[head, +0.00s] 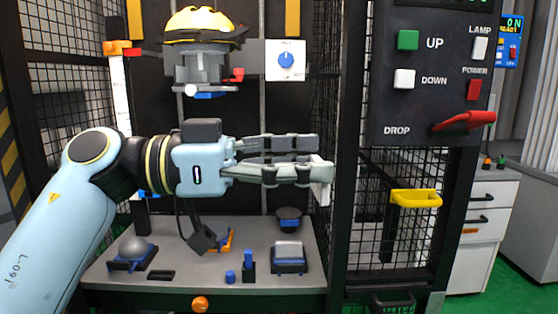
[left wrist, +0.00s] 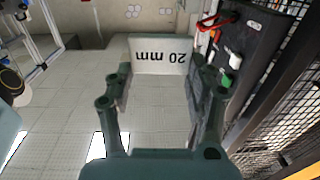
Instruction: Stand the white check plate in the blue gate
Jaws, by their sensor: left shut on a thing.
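My left gripper (head: 317,160) reaches in from the left, high above the table, with its fingers pointing right. It is shut on the white check plate (head: 321,190), which shows at the fingertips. In the left wrist view the plate (left wrist: 160,55) sits between the fingertips with "20 mm" upside down on its face. A small blue upright piece (head: 248,264) stands on the table below the gripper. It may be the blue gate, but I cannot tell for sure. The plate is well above and apart from it.
The grey table (head: 190,282) holds a short blue cylinder (head: 230,277), a grey block in a blue holder (head: 289,258) and a grey dome on a blue base (head: 133,252). A mesh panel (head: 385,235) and a control panel (head: 430,75) stand close on the right.

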